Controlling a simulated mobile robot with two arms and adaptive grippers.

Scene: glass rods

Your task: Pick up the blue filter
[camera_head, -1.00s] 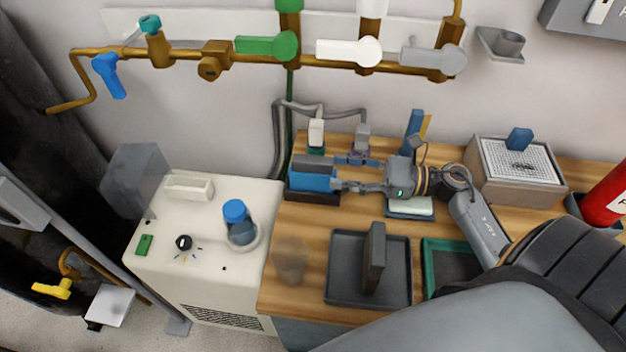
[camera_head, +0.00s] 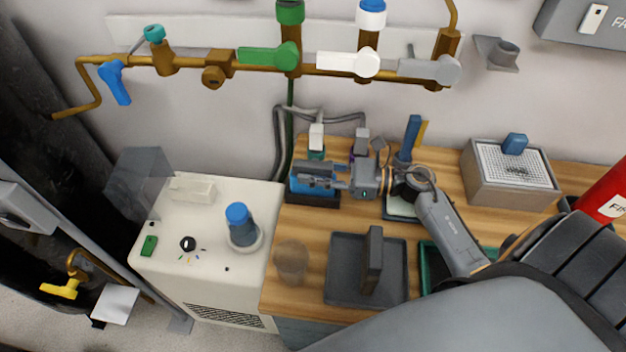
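A dark open holder (camera_head: 313,201) with blue pieces in it stands at the back left corner of the wooden bench. The blue filter (camera_head: 300,187) appears to be the blue piece in this holder, partly covered by my gripper. My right gripper (camera_head: 308,174) reaches in from the right, with its fingers over the holder. The fingers look apart, with blue showing around them. Whether they touch the filter is hidden. My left gripper is not in view.
A grey tray (camera_head: 395,290) with an upright dark block and a translucent cup (camera_head: 291,262) stand in front. A white machine (camera_head: 205,262) with a blue-capped bottle (camera_head: 240,222) is at left. A grey box (camera_head: 480,178) and a red cylinder (camera_head: 605,195) are at right.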

